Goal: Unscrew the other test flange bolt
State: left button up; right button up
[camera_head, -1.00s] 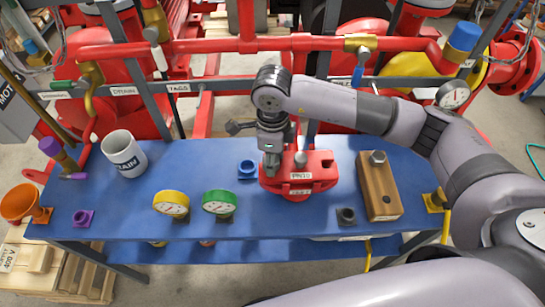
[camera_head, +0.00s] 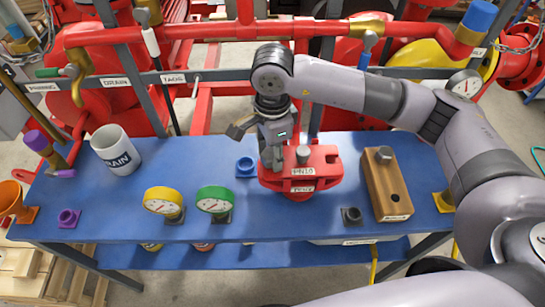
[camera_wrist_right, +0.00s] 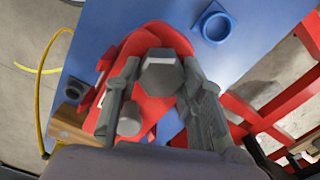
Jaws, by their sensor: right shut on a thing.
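The red test flange (camera_head: 318,176) stands on the blue table. One grey bolt (camera_head: 303,154) stands in its right side; it also shows low in the right wrist view (camera_wrist_right: 130,120). My right gripper (camera_head: 272,165) points down over the flange's left side. In the right wrist view its two fingers (camera_wrist_right: 160,85) stand on either side of a grey hex bolt head (camera_wrist_right: 160,73), and it is shut on that bolt. The gripper hides this bolt in the head view. My left gripper is not in view.
A wooden block (camera_head: 386,183) with a bolt and an empty hole stands right of the flange. Yellow (camera_head: 163,201) and green (camera_head: 214,199) gauges, a DRAIN mug (camera_head: 115,149) and a blue ring (camera_head: 245,167) are to the left. Red pipes (camera_head: 240,35) run behind. The front middle is clear.

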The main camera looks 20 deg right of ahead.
jog(key=n+b, duration=0.2)
jog(key=n, duration=0.1)
jog(key=n+b, duration=0.2)
jog(key=b, duration=0.1)
jog(key=shift+f+n, duration=0.2)
jog(key=shift+n, duration=0.2)
jog(key=shift+n+b, duration=0.7)
jog(key=shift+b, duration=0.1)
jog(key=shift+r+n+b, duration=0.15)
jog(key=shift+n+b, duration=0.2)
jog(key=shift+n, duration=0.35)
jog(key=o, duration=1.3)
jog(key=shift+r, duration=0.3)
notch_tip(320, 180, up, 12)
jog(key=shift+f, duration=0.25)
